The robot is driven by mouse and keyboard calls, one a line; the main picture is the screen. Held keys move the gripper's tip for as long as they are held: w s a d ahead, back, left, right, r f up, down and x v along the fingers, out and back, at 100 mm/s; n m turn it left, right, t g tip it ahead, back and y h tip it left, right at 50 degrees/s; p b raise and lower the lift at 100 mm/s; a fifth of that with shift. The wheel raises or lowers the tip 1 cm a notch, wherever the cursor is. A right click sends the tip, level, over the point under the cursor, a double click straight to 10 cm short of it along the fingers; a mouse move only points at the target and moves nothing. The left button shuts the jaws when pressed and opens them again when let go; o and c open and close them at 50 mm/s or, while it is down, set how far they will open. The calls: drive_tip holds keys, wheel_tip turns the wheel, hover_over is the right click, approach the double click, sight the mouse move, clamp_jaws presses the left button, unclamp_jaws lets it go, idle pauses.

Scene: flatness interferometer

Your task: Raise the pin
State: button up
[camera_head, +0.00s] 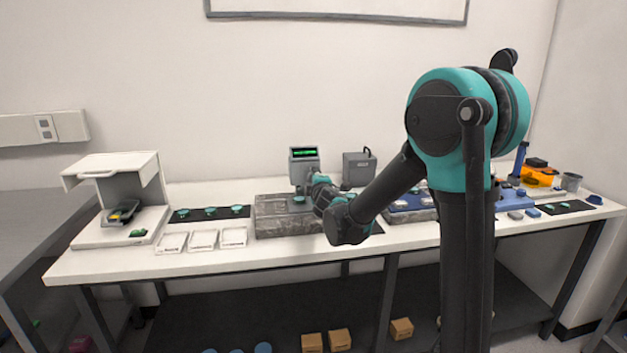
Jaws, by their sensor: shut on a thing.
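A grey gauge head with a lit green display (304,154) stands over a dark speckled stone block (270,218) near the middle of the bench. A small teal disc (298,199) sits on the block below the gauge. My gripper (311,178) is at the right side of the gauge, just below the display, and is shut on the pin there. The pin itself is too small and too covered by my gripper and wrist to make out. My teal and black arm hides the right part of the block.
At left stands a white hooded instrument (150,190). A black mat (182,216) with several teal discs and three white trays (203,241) lie between it and the block. A grey box (357,167) stands behind. Blue and orange containers (540,178) crowd the right end.

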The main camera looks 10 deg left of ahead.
drive_tip(key=shift+m+y, duration=0.3)
drive_tip(key=shift+m, duration=1.4)
drive_tip(key=o, duration=1.2)
drive_tip(key=shift+c, duration=0.2)
drive_tip(key=shift+s, duration=0.15)
drive_tip(key=v, duration=1.2)
